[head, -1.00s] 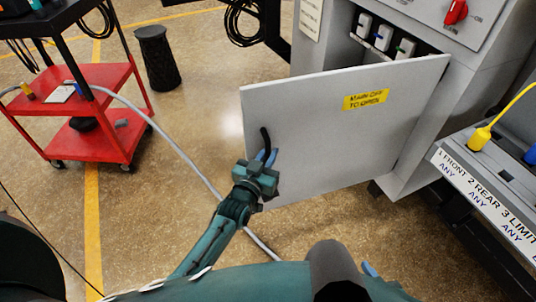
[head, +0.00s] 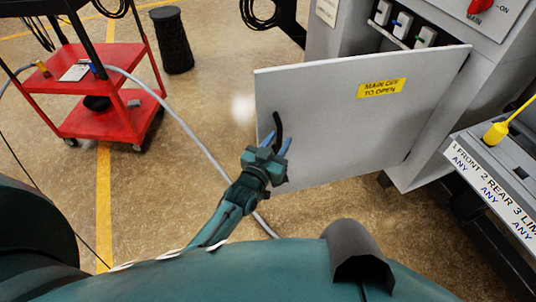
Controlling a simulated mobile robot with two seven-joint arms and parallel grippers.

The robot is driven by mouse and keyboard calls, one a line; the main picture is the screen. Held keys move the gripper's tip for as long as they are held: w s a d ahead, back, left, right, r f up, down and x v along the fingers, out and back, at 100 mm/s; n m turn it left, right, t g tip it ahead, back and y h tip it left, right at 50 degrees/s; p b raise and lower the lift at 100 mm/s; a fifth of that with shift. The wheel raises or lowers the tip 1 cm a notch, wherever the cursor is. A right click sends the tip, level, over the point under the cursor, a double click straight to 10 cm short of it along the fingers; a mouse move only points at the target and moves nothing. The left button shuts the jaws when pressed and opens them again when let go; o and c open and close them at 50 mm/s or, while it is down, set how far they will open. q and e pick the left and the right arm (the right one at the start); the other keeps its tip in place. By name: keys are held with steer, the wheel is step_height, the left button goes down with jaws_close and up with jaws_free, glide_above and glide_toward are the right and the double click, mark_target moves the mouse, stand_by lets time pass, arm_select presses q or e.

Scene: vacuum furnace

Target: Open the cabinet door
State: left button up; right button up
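The cabinet door (head: 340,140) is a light grey panel with a yellow label reading "MAIN OFF TO OPEN" (head: 382,88). It stands swung out wide from the grey cabinet (head: 440,150), joined at its right edge. A black curved handle (head: 278,122) is near its left edge. My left gripper (head: 277,141) is at the handle's lower end, with its blue fingers spread apart on either side of it. Whether a finger touches the handle I cannot tell. My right gripper is not in view.
A red knob (head: 480,8) is above. A grey hose (head: 190,130) crosses the floor. A labelled ledge (head: 490,185) is at the right.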

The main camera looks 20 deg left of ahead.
arm_select(q)
steer(key=v, duration=1.2)
steer(key=shift+s, duration=0.15)
steer(key=s+f+g+p, duration=0.2)
steer(key=s+g, duration=0.5)
steer(key=s, duration=0.5)
steer(key=shift+s+a+f+m, duration=0.2)
steer(key=shift+s+f+m, duration=0.15)
steer(key=shift+f, duration=0.2)
steer(key=shift+w, duration=0.15)
